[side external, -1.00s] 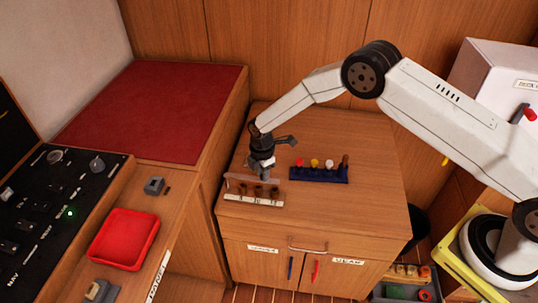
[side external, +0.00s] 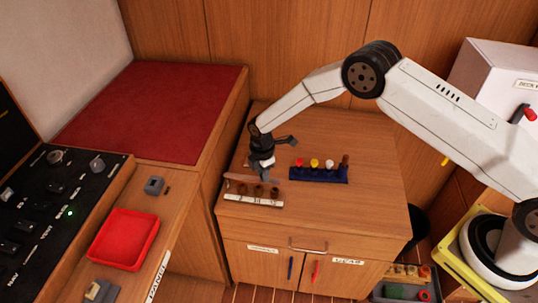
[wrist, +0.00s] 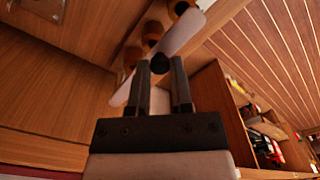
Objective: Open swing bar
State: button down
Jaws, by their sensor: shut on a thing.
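The swing bar (wrist: 187,33) is a pale, translucent strip crossing diagonally in the wrist view. It also shows in the side view (side external: 236,178) along the top of a small wooden rack (side external: 232,197) with a white label strip. Several brown round pieces (wrist: 153,32) sit in the rack beside the bar. My gripper (wrist: 160,66) is shut on the bar's black knob (wrist: 159,62), with one finger on each side. In the side view my gripper (side external: 263,178) is low over the rack and hides part of the bar.
A blue rack (side external: 318,175) with red, yellow and white tops stands to the right on the same cabinet top (side external: 375,200). A red tray (side external: 125,238) lies on the lower left counter. The cabinet top right of the blue rack is clear.

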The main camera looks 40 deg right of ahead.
dwell(0.7)
jog(key=s+a+m, duration=0.1)
jog(key=a+m, duration=1.4)
jog(key=m, duration=0.1)
jog(key=shift+m, duration=0.3)
jog(key=shift+a, duration=0.1)
dwell(0.5)
jog(key=c, duration=0.5)
grip_release()
jog(key=shift+r, duration=0.15)
